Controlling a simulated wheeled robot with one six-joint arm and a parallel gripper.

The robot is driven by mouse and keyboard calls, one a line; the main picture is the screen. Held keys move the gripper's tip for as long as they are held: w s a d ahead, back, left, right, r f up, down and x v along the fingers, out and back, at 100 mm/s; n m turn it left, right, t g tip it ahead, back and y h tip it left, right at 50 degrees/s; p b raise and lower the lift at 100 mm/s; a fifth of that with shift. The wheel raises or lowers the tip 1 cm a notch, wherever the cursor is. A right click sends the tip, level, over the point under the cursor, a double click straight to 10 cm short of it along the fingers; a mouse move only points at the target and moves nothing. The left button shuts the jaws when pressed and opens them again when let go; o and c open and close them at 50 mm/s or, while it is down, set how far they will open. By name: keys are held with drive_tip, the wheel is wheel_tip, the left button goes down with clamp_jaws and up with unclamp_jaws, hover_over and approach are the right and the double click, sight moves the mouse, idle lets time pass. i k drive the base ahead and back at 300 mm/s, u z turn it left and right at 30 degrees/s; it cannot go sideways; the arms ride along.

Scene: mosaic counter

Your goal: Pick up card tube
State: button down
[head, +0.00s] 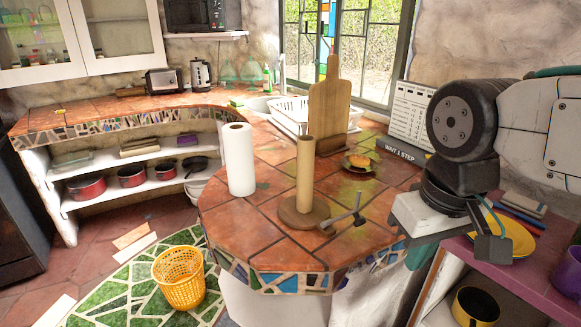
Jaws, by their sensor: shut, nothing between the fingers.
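The card tube (304,172) is a plain brown cylinder. It stands upright on a round wooden base (290,216) near the front of the tiled counter. My gripper (492,248) is at the right, beside the counter's right edge and well apart from the tube. It is shut and empty. Its fingertips are small and partly merge with the dark parts around them. Nothing covers the tube from this view.
A white paper roll (239,160) stands left of the tube. A grey metal tool (343,218) lies just right of the base. Behind are a wooden board (328,108) and a small plate with food (360,162). A purple shelf (520,275) is at the right.

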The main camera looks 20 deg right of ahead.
sight(306, 143)
drive_tip(key=k, duration=1.15)
drive_tip(key=u, duration=1.1)
drive_tip(key=i, duration=1.5)
drive_tip(key=z, duration=0.6)
